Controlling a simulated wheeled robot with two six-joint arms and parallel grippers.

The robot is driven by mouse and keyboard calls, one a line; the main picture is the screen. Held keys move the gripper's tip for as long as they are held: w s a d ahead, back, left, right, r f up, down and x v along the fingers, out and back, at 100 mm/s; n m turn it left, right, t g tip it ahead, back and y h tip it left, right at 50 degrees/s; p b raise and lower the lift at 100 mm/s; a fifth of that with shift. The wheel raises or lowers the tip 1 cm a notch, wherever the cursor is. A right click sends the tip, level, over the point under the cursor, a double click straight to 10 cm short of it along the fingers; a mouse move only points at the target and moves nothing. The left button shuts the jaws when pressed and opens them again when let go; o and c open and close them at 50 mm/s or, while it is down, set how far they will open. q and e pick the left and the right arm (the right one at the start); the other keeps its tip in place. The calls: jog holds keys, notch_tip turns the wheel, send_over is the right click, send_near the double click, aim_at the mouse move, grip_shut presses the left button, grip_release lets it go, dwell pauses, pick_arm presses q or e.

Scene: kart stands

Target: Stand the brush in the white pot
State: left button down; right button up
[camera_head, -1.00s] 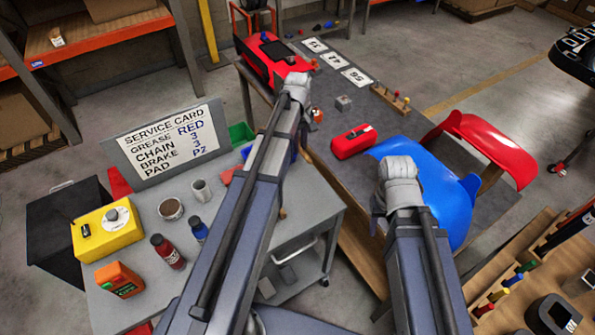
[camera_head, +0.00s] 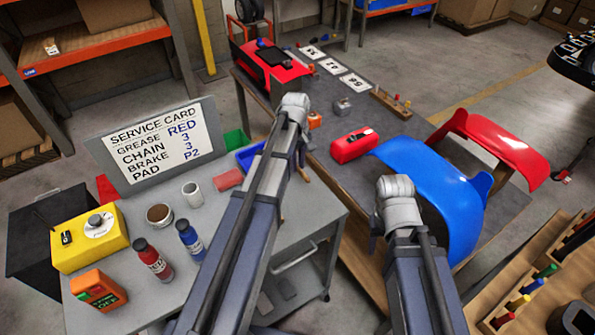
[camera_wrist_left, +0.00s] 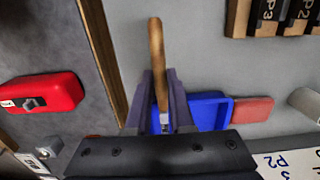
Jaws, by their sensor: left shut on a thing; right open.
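The brush (camera_wrist_left: 157,60) has a wooden handle. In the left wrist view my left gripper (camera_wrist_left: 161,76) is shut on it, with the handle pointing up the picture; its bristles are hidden. A brown bit of the handle (camera_head: 304,175) seems to show beside my left arm in the head view, where the gripper itself is hidden. The white pot (camera_head: 193,194) stands upright on the grey cart, left of my left arm. It also shows partly at the right edge of the left wrist view (camera_wrist_left: 306,103), apart from the brush. My right gripper is not visible.
On the cart (camera_head: 235,225) a blue bin (camera_head: 248,156) and a reddish block (camera_head: 228,179) lie between pot and arm. A brown tin (camera_head: 160,216), red bottle (camera_head: 153,259) and blue bottle (camera_head: 190,240) stand near the pot. The service card (camera_head: 158,148) rises behind.

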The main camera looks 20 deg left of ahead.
pick_arm(q)
jog(key=shift+f, duration=0.75)
pick_arm(e)
jog(key=shift+f, duration=0.7)
pick_arm(q)
jog(key=shift+f+b, duration=0.65)
jog(key=shift+b, duration=0.25)
jog(key=c, duration=0.8)
grip_release()
pick_arm(e)
jog(key=shift+f, duration=0.6)
pick_arm(q)
jog(key=shift+r, duration=0.15)
notch_tip(320, 180, up, 13)
jog(key=p, duration=1.4)
jog(key=s+d+m, duration=0.4)
jog(key=s+d, duration=0.2)
jog(key=s+d+m+y, duration=0.1)
jog(key=s+d+m, duration=0.4)
jog(key=s+d, duration=0.1)
jog(key=s+d+m, duration=0.5)
jog(key=s+d, duration=0.1)
jog(key=s, duration=0.2)
jog(key=shift+s+r+y+b, duration=0.1)
jog(key=shift+y+b, duration=0.2)
jog(key=shift+b, duration=0.05)
pick_arm(e)
notch_tip(320, 180, up, 13)
